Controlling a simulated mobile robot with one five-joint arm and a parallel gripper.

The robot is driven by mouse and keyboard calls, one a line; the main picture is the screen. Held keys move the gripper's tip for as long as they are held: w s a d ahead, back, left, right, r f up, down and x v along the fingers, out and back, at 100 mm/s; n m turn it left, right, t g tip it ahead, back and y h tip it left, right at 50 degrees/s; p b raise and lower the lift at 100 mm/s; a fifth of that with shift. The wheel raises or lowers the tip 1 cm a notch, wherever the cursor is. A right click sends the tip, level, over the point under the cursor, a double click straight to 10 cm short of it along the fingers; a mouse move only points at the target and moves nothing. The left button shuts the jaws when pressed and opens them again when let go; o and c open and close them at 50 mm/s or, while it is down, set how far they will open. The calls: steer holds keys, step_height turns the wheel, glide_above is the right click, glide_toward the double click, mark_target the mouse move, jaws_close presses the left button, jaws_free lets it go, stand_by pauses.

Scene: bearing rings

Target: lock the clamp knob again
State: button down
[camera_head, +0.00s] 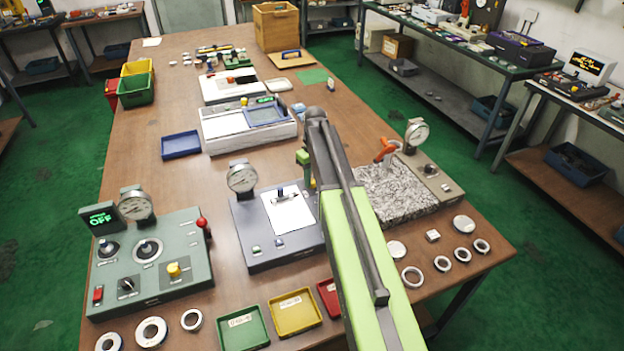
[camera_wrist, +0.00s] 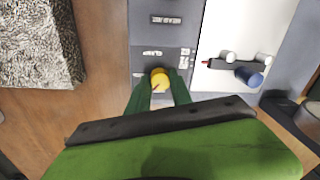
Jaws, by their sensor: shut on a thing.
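The yellow clamp knob (camera_wrist: 159,74) stands on the dark grey panel of the gauge fixture (camera_head: 293,244). The panel also fills the middle of the wrist view (camera_wrist: 151,38). My gripper (camera_wrist: 160,85) has its two green fingers on either side of the knob, shut on it. In the head view my arm hides the knob and most of the gripper. A white plate (camera_head: 288,213) with a small dark instrument lies on the fixture. In the wrist view the plate (camera_wrist: 222,32) is right of the knob, with a blue cylinder (camera_wrist: 249,77) at its near edge.
A speckled granite block (camera_head: 398,193) with a dial gauge (camera_head: 416,133) stands right of my arm. A green control box (camera_head: 185,255) showing OFF is at the left. Green (camera_head: 243,329) and yellow (camera_head: 295,312) trays and several rings lie along the front edge.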

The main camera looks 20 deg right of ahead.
steer(key=m, duration=0.5)
steer(key=shift+s+m, duration=0.1)
steer(key=shift+m, duration=2.3)
steer(key=c, duration=1.1)
jaws_free()
steer(key=shift+c, duration=0.2)
step_height(320, 180, up, 17)
steer(key=p, duration=1.7)
steer(key=shift+s+d+r, duration=0.15)
steer(key=shift+d+r, duration=0.05)
steer(key=shift+d, duration=0.05)
